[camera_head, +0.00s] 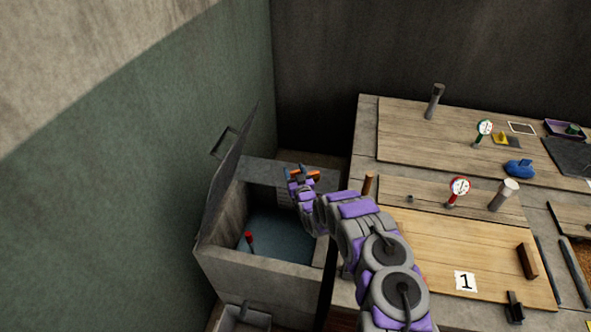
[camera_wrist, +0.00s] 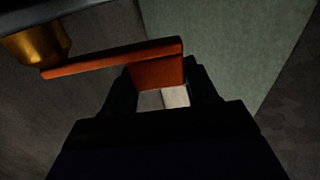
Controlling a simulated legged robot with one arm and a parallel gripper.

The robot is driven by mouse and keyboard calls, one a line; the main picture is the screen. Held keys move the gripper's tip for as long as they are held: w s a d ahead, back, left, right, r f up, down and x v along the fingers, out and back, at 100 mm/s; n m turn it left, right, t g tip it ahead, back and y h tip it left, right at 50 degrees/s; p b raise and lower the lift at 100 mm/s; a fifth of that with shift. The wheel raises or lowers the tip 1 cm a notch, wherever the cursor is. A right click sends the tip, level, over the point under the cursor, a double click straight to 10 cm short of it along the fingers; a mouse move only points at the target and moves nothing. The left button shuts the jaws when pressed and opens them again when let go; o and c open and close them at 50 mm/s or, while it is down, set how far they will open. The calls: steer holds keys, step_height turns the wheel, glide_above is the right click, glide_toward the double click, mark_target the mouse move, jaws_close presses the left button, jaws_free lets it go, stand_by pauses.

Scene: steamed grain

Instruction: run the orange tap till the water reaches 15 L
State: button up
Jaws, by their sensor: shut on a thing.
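The orange tap handle (camera_head: 297,174) is at the back rim of a grey stone basin (camera_head: 262,274). In the wrist view the orange lever (camera_wrist: 115,60) runs left to a brass fitting (camera_wrist: 35,45). My gripper (camera_wrist: 160,80) is shut on the lever's right end, with one dark finger on each side. In the head view my gripper (camera_head: 300,178) is at the tap, and my arm covers part of the basin's right side. Bluish water (camera_head: 280,235) shows in the basin. A red-topped stick (camera_head: 249,238) stands in it. I cannot read a water level.
A raised lid with a handle (camera_head: 228,165) leans at the basin's left, near the green wall. A worktable stands at the right, with a red dial gauge (camera_head: 459,187), a green dial gauge (camera_head: 484,128), a blue object (camera_head: 519,168) and a card marked 1 (camera_head: 465,281).

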steer(key=shift+s+d, duration=0.1)
steer(key=shift+d, duration=0.5)
steer(key=shift+a+y, duration=0.15)
steer(key=shift+y, duration=0.15)
steer(key=shift+s+a+n, duration=0.2)
steer(key=shift+a+n, duration=0.3)
steer(key=shift+a, duration=0.25)
steer(key=shift+d+y, duration=0.3)
steer(key=shift+d, duration=0.2)
steer(key=o, duration=1.4)
steer(key=shift+a, duration=0.3)
steer(key=shift+d, duration=0.15)
